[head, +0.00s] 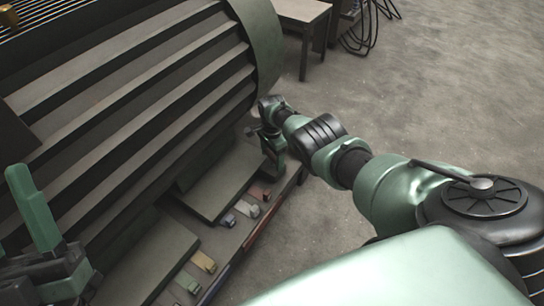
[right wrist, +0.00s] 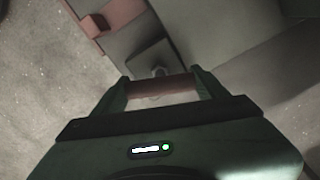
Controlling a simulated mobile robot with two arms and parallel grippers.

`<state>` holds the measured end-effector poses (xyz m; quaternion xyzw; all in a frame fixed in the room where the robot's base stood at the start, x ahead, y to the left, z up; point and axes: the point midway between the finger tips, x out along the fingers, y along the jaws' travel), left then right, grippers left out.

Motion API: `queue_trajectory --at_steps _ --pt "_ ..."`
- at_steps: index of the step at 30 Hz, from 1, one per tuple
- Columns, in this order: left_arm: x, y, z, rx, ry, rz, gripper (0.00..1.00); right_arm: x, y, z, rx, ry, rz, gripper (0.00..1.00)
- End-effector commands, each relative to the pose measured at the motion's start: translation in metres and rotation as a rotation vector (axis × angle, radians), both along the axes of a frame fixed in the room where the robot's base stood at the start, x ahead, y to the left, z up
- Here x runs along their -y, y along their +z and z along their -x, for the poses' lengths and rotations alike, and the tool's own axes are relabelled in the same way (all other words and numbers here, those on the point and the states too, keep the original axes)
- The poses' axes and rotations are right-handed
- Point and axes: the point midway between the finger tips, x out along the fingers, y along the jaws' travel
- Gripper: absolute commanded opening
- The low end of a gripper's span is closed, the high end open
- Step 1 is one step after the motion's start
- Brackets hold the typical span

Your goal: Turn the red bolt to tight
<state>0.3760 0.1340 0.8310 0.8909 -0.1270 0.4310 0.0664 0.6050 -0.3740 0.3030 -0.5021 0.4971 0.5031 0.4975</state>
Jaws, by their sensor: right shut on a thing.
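My right gripper (right wrist: 161,90) is shut on a dull reddish bar, which looks like the red bolt (right wrist: 160,87); the bar spans between the two green fingers in the right wrist view. Just beyond it is a grey square plate with a small pale stub at its lower edge. In the head view my right gripper (head: 270,143) is at the lower right end of the big ribbed tube, and the bolt it holds is hidden there. My left gripper (head: 36,235) is at the lower left, with one green finger upright; its opening is unclear.
Another red block (right wrist: 95,24) shows in the right wrist view. A table (head: 303,12) stands behind; the floor at right is open.

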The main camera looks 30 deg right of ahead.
Motion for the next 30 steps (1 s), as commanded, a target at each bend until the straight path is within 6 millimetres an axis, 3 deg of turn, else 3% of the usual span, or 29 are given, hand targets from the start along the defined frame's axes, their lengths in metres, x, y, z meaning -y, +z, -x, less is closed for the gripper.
queue_trajectory --at_steps 19,20,21,22,30 --pt "0.0001 -0.0004 -0.001 -0.007 0.001 -0.003 0.49 0.0034 0.0016 -0.0009 0.003 -0.049 0.007 0.32" --pt "0.0 -0.0004 -0.001 -0.007 0.001 -0.003 0.49 0.0035 0.0016 -0.0009 0.003 -0.049 0.007 0.78" --pt "0.0 -0.0005 -0.001 -0.007 0.001 -0.003 0.49 0.0034 0.0016 -0.0009 0.003 -0.049 0.006 0.89" --pt "0.0 -0.0005 -0.001 -0.007 0.001 -0.003 0.49 0.0032 0.0015 -0.0009 0.003 -0.049 0.006 0.95" --pt "-0.0001 -0.0006 -0.0011 -0.008 0.001 -0.003 0.49 0.0015 0.0007 -0.0003 0.001 -0.049 0.003 0.95"
